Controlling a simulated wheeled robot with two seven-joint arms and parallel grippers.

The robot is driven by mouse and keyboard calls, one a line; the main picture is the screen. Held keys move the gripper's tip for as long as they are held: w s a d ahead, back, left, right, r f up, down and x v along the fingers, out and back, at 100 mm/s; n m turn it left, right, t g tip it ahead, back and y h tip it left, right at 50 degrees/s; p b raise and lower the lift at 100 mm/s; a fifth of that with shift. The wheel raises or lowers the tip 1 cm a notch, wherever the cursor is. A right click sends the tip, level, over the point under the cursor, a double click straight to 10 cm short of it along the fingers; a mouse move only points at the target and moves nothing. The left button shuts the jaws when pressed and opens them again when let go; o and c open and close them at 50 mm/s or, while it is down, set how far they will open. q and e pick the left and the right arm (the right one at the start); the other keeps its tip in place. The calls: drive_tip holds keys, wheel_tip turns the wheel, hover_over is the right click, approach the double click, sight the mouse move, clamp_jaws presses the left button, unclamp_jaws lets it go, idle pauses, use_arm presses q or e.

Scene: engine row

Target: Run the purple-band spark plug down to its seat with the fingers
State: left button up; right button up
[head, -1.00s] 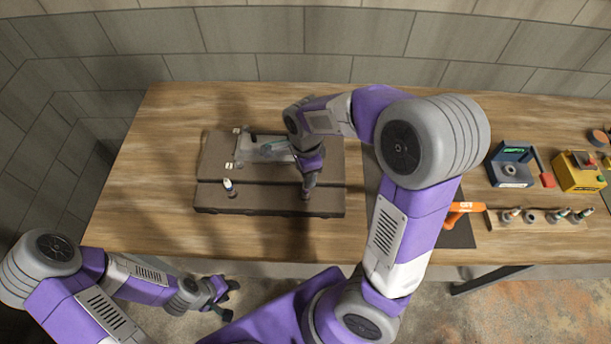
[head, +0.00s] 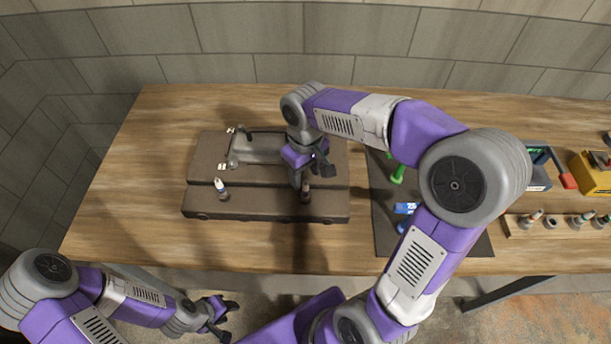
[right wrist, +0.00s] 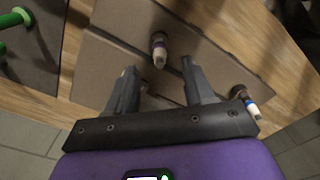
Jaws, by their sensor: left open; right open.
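How deep the plug sits cannot be told. A second plug with a blue band (head: 220,187) stands at the block's left. My left gripper (head: 225,314) is open and empty before the table.
A dark mat (head: 478,240) right of the block carries a green tool (head: 397,174) and a blue tool (head: 405,208). A wooden rack (head: 518,229) with several plugs and a yellow box (head: 592,172) lie further right. My right arm covers part of the mat.

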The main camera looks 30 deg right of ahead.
sight(305, 189)
drive_tip(key=shift+f, duration=0.6)
drive_tip(key=shift+f+b, duration=0.7)
drive_tip(key=shift+f, duration=2.5)
drive_tip(key=shift+c, duration=0.5)
clamp_jaws()
drive_tip(key=shift+m, duration=0.4)
drive_tip(key=shift+o, duration=0.4)
unclamp_jaws()
